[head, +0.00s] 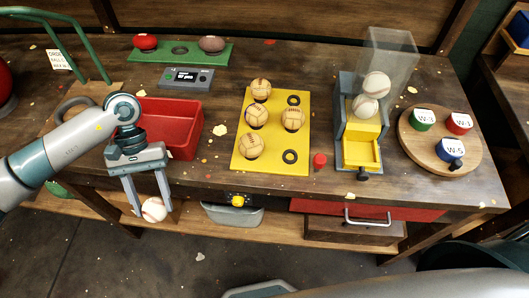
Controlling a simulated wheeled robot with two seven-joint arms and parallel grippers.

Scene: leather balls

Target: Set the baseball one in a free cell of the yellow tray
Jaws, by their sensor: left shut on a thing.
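A white baseball with red stitching (154,207) is between the fingertips of my left gripper (152,211). The gripper is shut on it and points down, in front of the table's front edge, left of the tray. The yellow tray (272,122) lies flat on the table. Several tan balls sit in its cells. Two cells with bare black rings are free: one at the back right (293,100) and one at the front right (290,156). My right gripper is not in view.
A red bin (184,128) stands between my left arm and the tray. A dispenser (345,125) holding two more baseballs (376,84) is right of the tray, with a small red cap (320,160) between. A round wooden board (438,140) with labelled discs lies further right.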

